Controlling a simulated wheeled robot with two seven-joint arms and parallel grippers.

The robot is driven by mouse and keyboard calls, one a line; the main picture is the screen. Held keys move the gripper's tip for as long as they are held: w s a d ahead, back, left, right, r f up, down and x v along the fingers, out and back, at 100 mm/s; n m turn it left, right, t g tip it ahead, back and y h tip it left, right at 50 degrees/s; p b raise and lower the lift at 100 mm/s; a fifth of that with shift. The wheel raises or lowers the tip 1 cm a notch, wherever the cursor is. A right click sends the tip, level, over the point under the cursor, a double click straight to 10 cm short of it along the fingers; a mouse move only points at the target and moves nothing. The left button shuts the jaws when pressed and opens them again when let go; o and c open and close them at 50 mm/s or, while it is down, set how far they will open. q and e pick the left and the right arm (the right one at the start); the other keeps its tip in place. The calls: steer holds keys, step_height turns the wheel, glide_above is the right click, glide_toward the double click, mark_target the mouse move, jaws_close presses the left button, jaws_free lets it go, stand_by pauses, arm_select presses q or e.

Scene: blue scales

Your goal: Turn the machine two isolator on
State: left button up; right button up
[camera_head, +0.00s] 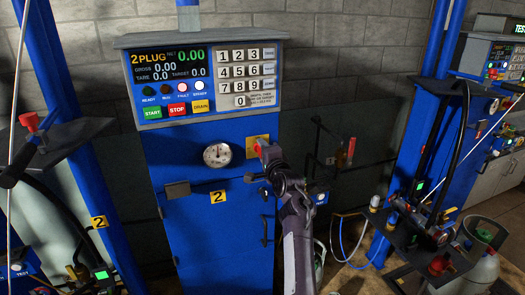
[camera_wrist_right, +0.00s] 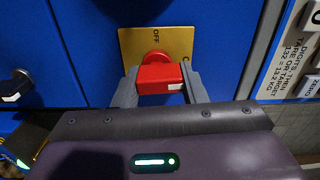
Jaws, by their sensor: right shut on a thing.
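Machine two is the tall blue cabinet (camera_head: 213,240) in the middle of the head view, with "2" labels. Its isolator has a yellow plate (camera_head: 250,152) and a red handle (camera_head: 258,148), right of the round gauge. In the wrist view the red handle (camera_wrist_right: 158,78) stands out from the yellow plate (camera_wrist_right: 133,42), which reads OFF at its top. My right gripper (camera_head: 267,157) is at the handle. Its two fingers (camera_wrist_right: 160,84) are shut on the handle's two ends. My left gripper is not in view.
Above the isolator is a control panel with a display (camera_head: 166,66), a keypad (camera_head: 246,75) and START, STOP and DRAIN buttons. A dark latch (camera_wrist_right: 17,88) is left of the plate in the wrist view. Blue posts and a second machine (camera_head: 500,75) stand at the sides.

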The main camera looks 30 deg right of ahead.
steer(key=shift+m, duration=0.5)
steer(key=o, duration=1)
